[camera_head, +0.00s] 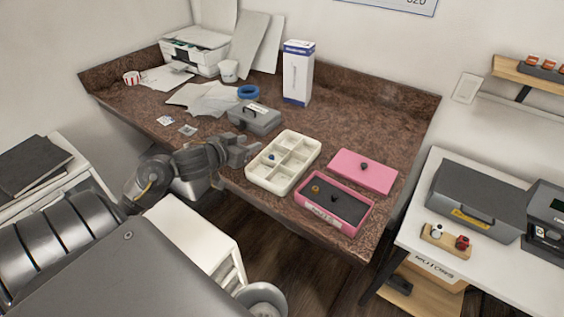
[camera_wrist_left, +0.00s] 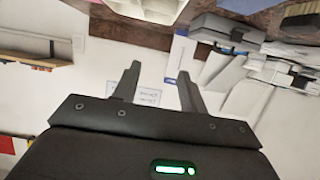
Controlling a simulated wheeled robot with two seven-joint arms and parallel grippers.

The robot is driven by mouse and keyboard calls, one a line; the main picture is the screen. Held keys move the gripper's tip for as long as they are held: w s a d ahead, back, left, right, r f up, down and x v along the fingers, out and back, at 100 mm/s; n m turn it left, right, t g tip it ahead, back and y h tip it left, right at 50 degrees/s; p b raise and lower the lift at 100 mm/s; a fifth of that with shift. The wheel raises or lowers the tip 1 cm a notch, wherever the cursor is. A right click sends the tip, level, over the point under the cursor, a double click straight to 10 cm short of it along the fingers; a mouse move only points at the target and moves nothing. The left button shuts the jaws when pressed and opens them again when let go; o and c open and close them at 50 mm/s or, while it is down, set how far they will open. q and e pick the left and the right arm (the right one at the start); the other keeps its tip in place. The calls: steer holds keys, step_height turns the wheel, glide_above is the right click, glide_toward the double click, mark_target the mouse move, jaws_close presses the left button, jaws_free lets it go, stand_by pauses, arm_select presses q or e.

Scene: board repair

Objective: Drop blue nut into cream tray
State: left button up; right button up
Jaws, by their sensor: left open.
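The cream tray (camera_head: 254,177) with several compartments sits near the table's front edge, in the middle of the head view. A small blue nut (camera_head: 272,156) lies in one of its left-hand compartments. My left gripper (camera_head: 252,148) is just left of the tray, beside its left rim. In the left wrist view the gripper (camera_wrist_left: 159,70) is open, with nothing between its two fingers. My right gripper is not in view.
A pink box (camera_head: 327,222) with dark lining holds an orange piece and a dark one. Its pink lid (camera_head: 376,177) lies behind it. A grey case (camera_head: 255,119), a blue tape ring (camera_head: 248,91) and a tall white box (camera_head: 297,74) stand behind the tray.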

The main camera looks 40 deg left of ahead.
arm_select(q)
steer(key=shift+s+r, duration=0.2)
steer(key=shift+s, duration=0.35)
steer(key=s+d+f+g+y, duration=0.1)
steer(key=s+d+f+g, duration=0.1)
steer(key=s+d+f, duration=0.3)
steer(key=s+d+f+g+y, duration=0.1)
steer(key=s+d+f+g, duration=0.15)
steer(key=f, duration=0.45)
steer(key=s+d+f+m+g+h, duration=0.1)
steer(key=s+d+f+g, duration=0.25)
steer(key=s+d, duration=0.4)
steer(key=s+d+f+m+g+h, duration=0.1)
steer(key=s+d+f+g+h, duration=0.1)
steer(key=s+d+f, duration=0.5)
steer(key=s+a+f+g, duration=0.1)
steer(key=s+f+g, duration=0.15)
steer(key=f, duration=2.25)
steer(key=s+a+f, duration=0.3)
steer(key=s+f, duration=1.1)
steer(key=s, duration=0.2)
steer(key=shift+s+f+m+y, duration=0.15)
steer(key=shift+s+m+y, duration=0.15)
steer(key=shift+y, duration=0.1)
